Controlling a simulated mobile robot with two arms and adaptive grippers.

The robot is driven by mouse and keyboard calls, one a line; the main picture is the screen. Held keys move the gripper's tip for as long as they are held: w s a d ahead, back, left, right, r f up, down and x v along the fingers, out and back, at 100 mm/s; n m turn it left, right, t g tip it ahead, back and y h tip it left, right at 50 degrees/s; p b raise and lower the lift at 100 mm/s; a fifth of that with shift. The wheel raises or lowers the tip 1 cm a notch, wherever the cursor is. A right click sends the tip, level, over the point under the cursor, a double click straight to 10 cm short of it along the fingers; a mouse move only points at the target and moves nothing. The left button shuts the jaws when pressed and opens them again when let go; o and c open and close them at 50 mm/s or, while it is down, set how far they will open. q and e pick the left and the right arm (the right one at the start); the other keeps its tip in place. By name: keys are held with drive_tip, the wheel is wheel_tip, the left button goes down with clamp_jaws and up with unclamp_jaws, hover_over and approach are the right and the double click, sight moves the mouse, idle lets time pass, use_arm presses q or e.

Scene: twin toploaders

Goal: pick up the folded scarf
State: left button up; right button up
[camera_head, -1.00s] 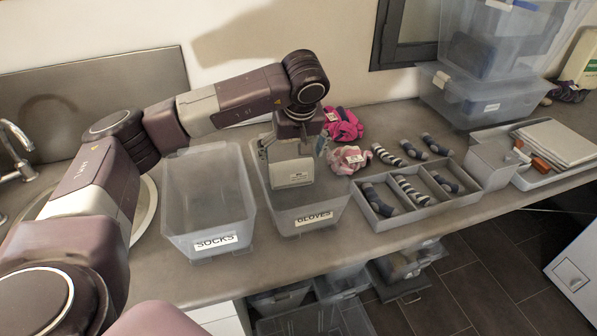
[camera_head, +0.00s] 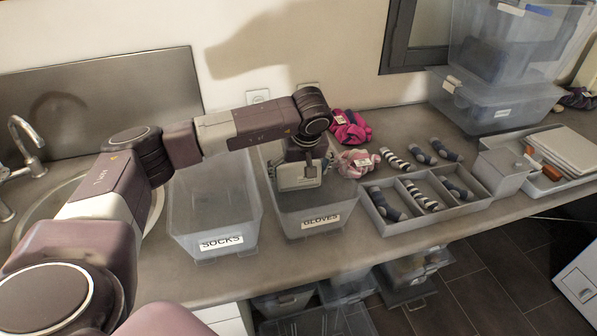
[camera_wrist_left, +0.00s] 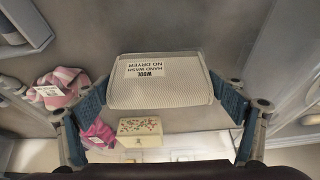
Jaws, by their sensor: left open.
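The folded scarf (camera_head: 298,184) is a pale, cream-grey knitted block with a white tag. In the head view it shows below my left gripper (camera_head: 299,172), in line with the clear bin marked GLOVES (camera_head: 320,222); I cannot tell whether it is inside the bin or above it. In the left wrist view the scarf (camera_wrist_left: 160,92) lies between the two blue-padded fingers of the left gripper (camera_wrist_left: 160,104), its tag reading WOOL HAND WASH NO DRYER upside down. The gripper is open, one finger on each side. My right gripper is not in view.
The clear SOCKS bin (camera_head: 221,243) stands left of the GLOVES bin. Pink bundles (camera_head: 351,127) and a sock tray (camera_head: 425,222) are to the right. A small floral box (camera_wrist_left: 140,132) shows in the wrist view. Stacked clear tubs (camera_head: 490,105) stand at the back right.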

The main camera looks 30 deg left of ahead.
use_arm(q)
drive_tip(key=shift+x, duration=1.25)
drive_tip(key=c, duration=0.8)
drive_tip(key=shift+r, duration=0.15)
drive_tip(key=shift+c, duration=0.2)
